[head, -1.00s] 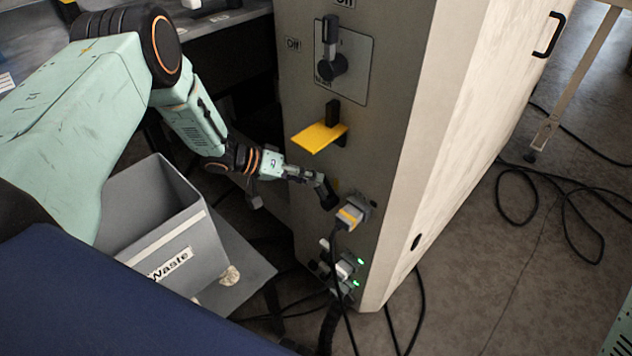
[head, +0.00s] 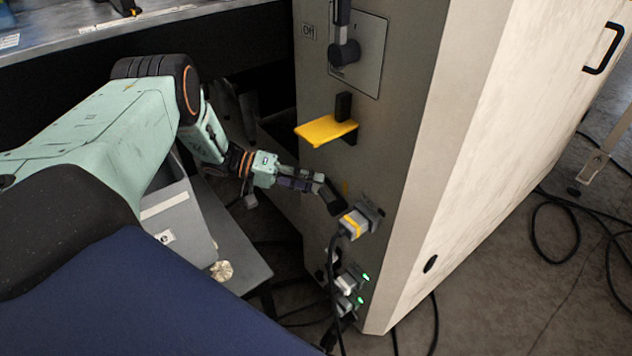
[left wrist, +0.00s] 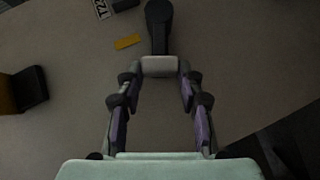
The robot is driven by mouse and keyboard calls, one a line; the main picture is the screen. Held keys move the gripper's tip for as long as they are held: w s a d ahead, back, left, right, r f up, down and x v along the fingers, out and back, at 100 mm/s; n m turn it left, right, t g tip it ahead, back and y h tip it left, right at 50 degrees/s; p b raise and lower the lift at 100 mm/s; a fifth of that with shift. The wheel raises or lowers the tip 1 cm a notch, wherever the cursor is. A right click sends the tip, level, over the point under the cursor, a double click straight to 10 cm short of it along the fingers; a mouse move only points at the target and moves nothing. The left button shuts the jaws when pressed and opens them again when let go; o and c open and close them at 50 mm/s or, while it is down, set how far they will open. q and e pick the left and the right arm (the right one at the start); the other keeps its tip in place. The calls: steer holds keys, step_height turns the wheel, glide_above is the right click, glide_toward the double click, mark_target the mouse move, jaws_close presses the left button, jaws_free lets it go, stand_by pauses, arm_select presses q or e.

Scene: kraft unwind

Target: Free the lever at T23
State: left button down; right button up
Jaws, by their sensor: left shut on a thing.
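A dark lever (head: 332,200) sits low on the grey cabinet panel (head: 385,150), above a plugged-in connector. My left gripper (head: 320,184) reaches it from the left and is shut on it. In the left wrist view, the fingers (left wrist: 158,85) close on a pale block (left wrist: 158,66) at the lever's near end. The dark lever arm (left wrist: 158,35) runs up from it to a rounded end. A label (left wrist: 102,8), partly cut off, and a small yellow mark (left wrist: 128,42) are beside it. My right gripper is out of view.
A yellow shelf-like tab (head: 326,130) juts from the panel above my gripper. A grey and yellow plug (head: 355,223) with a hanging cable is just below right. Lit connectors (head: 348,285) are lower. A grey bin (head: 180,215) stands left, partly behind my arm.

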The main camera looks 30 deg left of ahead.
arm_select(q)
steer(key=shift+f, duration=0.15)
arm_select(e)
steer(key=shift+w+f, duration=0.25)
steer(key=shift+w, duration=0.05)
arm_select(q)
steer(key=shift+w+a, duration=0.1)
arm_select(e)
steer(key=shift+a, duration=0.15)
arm_select(q)
steer(key=c, duration=0.8)
jaws_free()
steer(key=shift+c, duration=0.2)
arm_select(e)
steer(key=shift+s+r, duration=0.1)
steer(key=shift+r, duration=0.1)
